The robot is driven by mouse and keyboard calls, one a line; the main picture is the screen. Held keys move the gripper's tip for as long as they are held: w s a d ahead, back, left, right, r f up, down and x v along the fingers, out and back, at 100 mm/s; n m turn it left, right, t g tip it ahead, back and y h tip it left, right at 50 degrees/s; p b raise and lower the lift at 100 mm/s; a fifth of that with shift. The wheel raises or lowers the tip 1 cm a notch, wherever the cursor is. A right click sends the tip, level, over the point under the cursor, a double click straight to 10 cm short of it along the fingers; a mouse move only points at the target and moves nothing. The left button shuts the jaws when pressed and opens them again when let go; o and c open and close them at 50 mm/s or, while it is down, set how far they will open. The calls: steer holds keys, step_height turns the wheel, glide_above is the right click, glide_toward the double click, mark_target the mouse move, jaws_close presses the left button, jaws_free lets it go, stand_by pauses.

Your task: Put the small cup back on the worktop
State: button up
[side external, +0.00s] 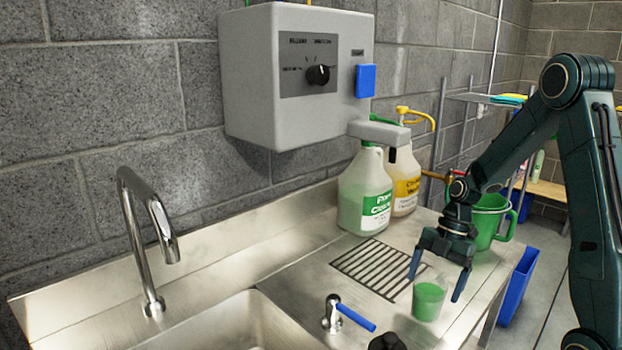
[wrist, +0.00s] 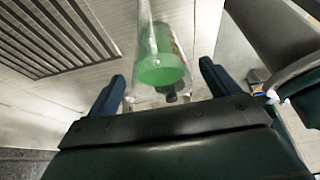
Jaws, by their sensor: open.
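The small cup (side external: 428,299) is clear and holds green liquid. It is upright at the worktop (side external: 395,325), right of the drain grate and near the front edge; its base appears to rest on the steel. My gripper (side external: 436,284) points down over the cup, with its blue-tipped fingers open on either side of it. In the wrist view, the cup (wrist: 161,70) shows between the two spread fingers (wrist: 162,76), with gaps at both sides. Its rim is hard to make out.
A drain grate (side external: 372,268) lies left of the cup. Two jugs, one green-labelled (side external: 365,195) and one yellow-labelled (side external: 405,180), stand behind. A green pitcher (side external: 488,222) is close behind my gripper. A blue-handled valve (side external: 345,316) and the sink (side external: 240,325) are to the left.

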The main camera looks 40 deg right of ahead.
steer(key=v, duration=0.8)
steer(key=shift+d+r, duration=0.2)
steer(key=shift+r, duration=0.15)
steer(key=shift+a, duration=0.1)
steer(key=s+a+r+m+t+h, duration=0.2)
steer(key=s+a+r+m+h, duration=0.1)
steer(key=a+r+m, duration=0.6)
steer(key=s+a+r+m+t+h, duration=0.1)
steer(key=s+a+r+m+t, duration=0.1)
steer(key=s+a+m, duration=0.6)
steer(key=shift+s+r+m+t, duration=0.3)
steer(key=shift+s+m+t, duration=0.25)
steer(key=shift+t, duration=0.25)
stand_by(0.7)
